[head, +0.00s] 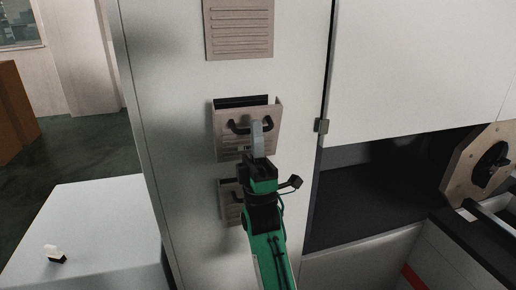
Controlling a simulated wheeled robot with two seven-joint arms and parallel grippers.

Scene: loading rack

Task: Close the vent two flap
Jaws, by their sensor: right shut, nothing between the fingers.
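The middle vent flap (226,143) on the tall white cabinet is a grey-beige plate tilted outward, with a dark opening (241,101) showing along its top. It carries a black handle (238,128) and small markings too small to read. My right gripper (257,128) is shut and empty. Its fingertips are in front of this flap, beside the right part of the handle; I cannot tell whether they touch. My right gripper and arm hide part of the flap. My left gripper is not in view.
Above is a slatted vent plate (239,29). Below, another flap (231,213) with a dark handle is partly hidden by my arm. A white table (100,225) with a small black-and-white object (55,254) stands left. A dark machine bay (370,195) opens right.

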